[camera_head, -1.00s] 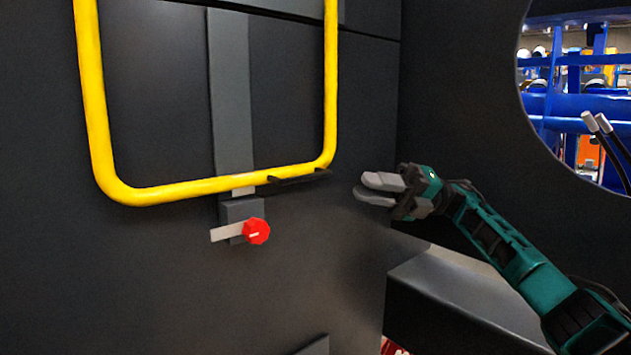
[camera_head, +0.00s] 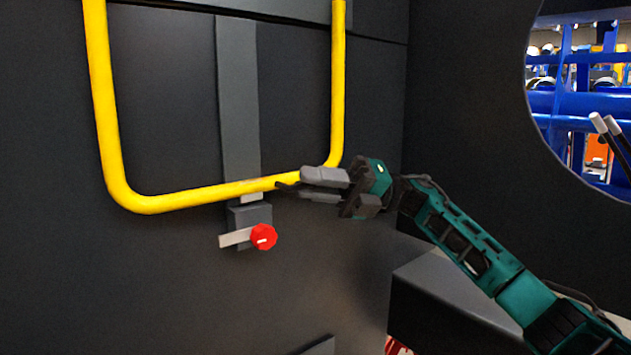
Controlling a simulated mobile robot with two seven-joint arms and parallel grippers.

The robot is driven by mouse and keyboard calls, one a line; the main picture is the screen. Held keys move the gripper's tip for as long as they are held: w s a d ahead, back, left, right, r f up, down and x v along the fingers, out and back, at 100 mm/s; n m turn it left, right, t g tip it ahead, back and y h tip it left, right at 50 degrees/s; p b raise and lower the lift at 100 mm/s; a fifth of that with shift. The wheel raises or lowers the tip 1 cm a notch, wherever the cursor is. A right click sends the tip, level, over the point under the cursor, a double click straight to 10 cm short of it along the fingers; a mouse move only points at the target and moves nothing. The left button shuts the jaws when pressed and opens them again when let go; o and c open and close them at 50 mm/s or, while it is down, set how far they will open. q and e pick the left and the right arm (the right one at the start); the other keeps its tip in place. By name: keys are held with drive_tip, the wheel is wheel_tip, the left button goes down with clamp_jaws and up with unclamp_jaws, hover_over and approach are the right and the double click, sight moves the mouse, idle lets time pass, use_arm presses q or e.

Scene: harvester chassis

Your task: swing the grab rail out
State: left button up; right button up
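The yellow grab rail (camera_head: 200,200) is a U-shaped tube against the dark panel, its bottom bar running across the left half of the view. A small dark strip (camera_head: 287,186) shows at the bottom bar, near its right end, partly hidden by my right gripper. My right gripper (camera_head: 308,182) has its grey fingers at this strip, in front of the bar's right end. Whether the fingers touch or grasp it, I cannot tell. Below the bar is a dark block (camera_head: 254,214) with a red knob (camera_head: 263,237) and a pale lever (camera_head: 235,238). My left gripper is not in view.
A grey vertical strip (camera_head: 238,100) runs down the panel behind the rail. A dark box-like ledge (camera_head: 440,300) stands under my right arm. A round opening at the upper right shows blue framework (camera_head: 575,103). The panel front left of the knob is clear.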

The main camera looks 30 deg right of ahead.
clamp_jaws()
idle(0.6)
